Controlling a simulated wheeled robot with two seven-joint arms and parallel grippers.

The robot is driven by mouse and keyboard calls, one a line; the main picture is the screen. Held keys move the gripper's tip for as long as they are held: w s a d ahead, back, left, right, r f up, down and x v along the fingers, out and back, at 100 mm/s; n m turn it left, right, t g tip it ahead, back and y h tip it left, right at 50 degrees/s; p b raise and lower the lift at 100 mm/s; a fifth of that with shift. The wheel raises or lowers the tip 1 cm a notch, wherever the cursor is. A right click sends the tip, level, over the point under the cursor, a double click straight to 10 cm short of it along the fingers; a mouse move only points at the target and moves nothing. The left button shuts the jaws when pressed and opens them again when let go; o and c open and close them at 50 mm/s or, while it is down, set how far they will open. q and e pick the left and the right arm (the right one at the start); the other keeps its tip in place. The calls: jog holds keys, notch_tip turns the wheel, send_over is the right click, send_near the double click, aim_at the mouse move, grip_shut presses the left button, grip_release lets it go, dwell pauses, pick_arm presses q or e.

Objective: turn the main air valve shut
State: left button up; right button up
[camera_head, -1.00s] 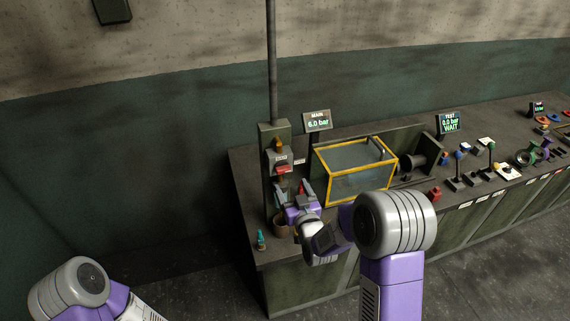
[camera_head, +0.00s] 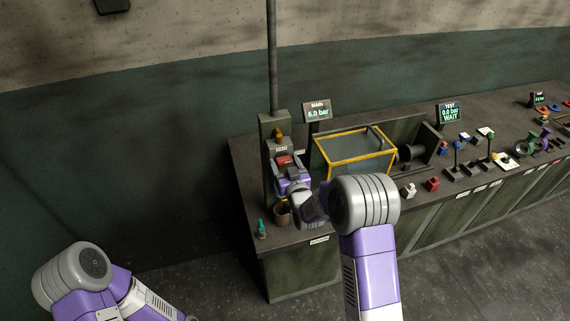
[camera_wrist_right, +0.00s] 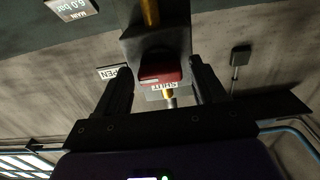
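The main air valve has a red handle (camera_head: 284,160) on the grey-green post (camera_head: 268,190) at the bench's left end. My right gripper (camera_head: 288,172) is right in front of it. In the right wrist view the red handle (camera_wrist_right: 161,68) lies between the two fingers of my right gripper (camera_wrist_right: 162,80), with a small gap on each side. A "SHUT" label shows just below the handle, and an "OPEN" label (camera_wrist_right: 108,72) to its left. The main display (camera_head: 318,111) reads 6.0 bar. My left arm shows at lower left; its gripper is out of view.
A yellow-framed clear box (camera_head: 355,150) stands right of the post. A brown cup (camera_head: 282,214) and a small teal item (camera_head: 262,229) sit near the bench's left front. A test display (camera_head: 448,113) reads 0.0 bar, WAIT. Levers and small parts fill the right side.

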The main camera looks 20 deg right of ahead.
jog(key=c, duration=0.8)
jog(key=shift+f+n+b, duration=0.1)
jog(key=shift+n+b, duration=0.3)
jog(key=shift+b, duration=0.3)
jog(key=shift+c, duration=0.2)
jog(key=n+b, duration=0.6)
jog(key=b, duration=0.2)
jog(key=n+b, duration=0.2)
jog(key=n, duration=0.1)
jog(key=n+b, duration=0.1)
jog(key=n, duration=0.1)
jog(key=shift+n+b, duration=0.35)
jog(key=shift+n, duration=0.05)
jog(key=n+b, duration=0.1)
jog(key=n, duration=0.1)
jog(key=shift+n, duration=0.3)
jog(key=shift+n+b, duration=0.35)
jog(key=shift+n, duration=0.95)
